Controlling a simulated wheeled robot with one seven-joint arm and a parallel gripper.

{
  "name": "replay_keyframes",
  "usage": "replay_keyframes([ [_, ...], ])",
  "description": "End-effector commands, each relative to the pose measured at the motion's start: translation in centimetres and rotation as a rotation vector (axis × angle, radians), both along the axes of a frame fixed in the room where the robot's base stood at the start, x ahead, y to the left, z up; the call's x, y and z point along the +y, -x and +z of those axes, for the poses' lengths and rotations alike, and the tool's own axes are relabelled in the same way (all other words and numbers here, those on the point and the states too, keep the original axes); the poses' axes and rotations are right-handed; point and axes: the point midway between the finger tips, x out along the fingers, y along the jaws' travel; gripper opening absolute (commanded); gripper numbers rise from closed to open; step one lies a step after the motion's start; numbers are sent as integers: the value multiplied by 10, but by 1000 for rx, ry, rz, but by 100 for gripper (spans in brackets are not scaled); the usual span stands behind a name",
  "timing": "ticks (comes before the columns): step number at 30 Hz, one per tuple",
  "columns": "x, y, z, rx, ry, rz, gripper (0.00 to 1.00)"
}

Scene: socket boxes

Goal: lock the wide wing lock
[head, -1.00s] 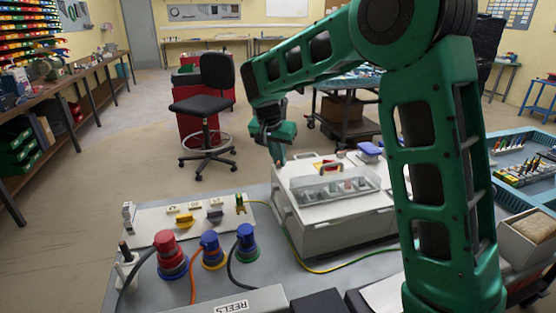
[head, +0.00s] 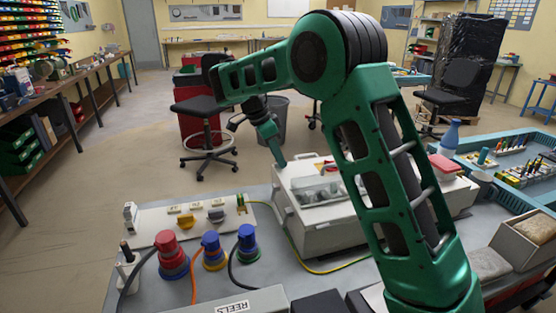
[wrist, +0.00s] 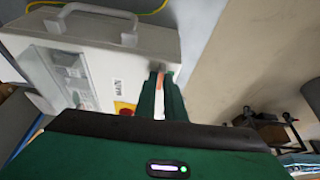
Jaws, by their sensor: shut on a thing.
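The white socket box (head: 316,226) stands on the grey bench, with a clear window over a row of switches. It also shows in the wrist view (wrist: 85,40), with a grey handle and a red-and-yellow switch (wrist: 124,108). My gripper (head: 281,160) reaches down to the box's far left corner. In the wrist view, my gripper (wrist: 160,75) has its two green fingers close together at the box's edge, shut on the wide wing lock. An orange and white strip shows between the fingers. The lock itself is mostly hidden by them, so its angle cannot be told.
Left of the box, a white panel (head: 150,222) has red and blue plugs with cables in front. A yellow-green cable (head: 300,258) runs along the box's front. A blue tray (head: 490,155) and an open carton (head: 528,235) lie right.

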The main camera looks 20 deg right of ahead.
Motion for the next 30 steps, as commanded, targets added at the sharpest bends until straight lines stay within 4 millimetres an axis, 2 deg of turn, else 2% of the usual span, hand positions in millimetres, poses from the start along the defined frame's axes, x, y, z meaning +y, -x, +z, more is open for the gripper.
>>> replay_keyframes([
  [21,4,-5,3,-12,-3,-59,0],
  [22,4,-5,3,-12,-3,-59,16],
  [24,4,-4,3,-10,-3,-59,28],
  [30,2,-3,2,-7,-2,-63,28],
])
